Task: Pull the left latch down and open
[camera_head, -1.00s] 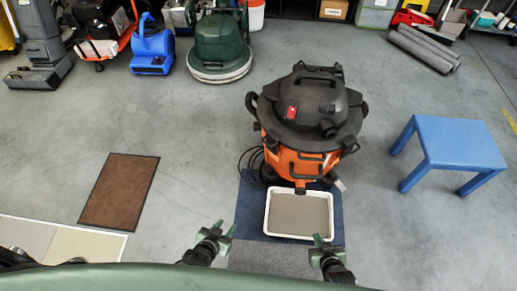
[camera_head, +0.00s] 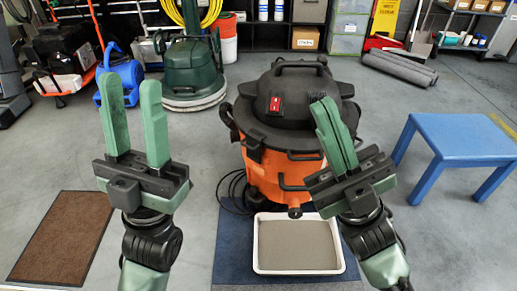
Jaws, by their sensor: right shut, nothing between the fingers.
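The wet/dry vacuum has a black lid (camera_head: 300,90) on an orange drum (camera_head: 270,172). The right side of the rim is partly hidden behind my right gripper. My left gripper (camera_head: 131,82) is open and empty, pointing up, well left of the vacuum and apart from the latch. My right gripper (camera_head: 325,103) is shut with nothing in it, in front of the vacuum's right side in the picture.
A white tray (camera_head: 258,262) of grey material stands on a blue mat (camera_head: 228,262) before the vacuum. A blue table (camera_head: 458,135) is on the right and a brown mat (camera_head: 60,238) at lower left. Cleaning machines and shelves line the back. Black hose or cable lies left of the drum.

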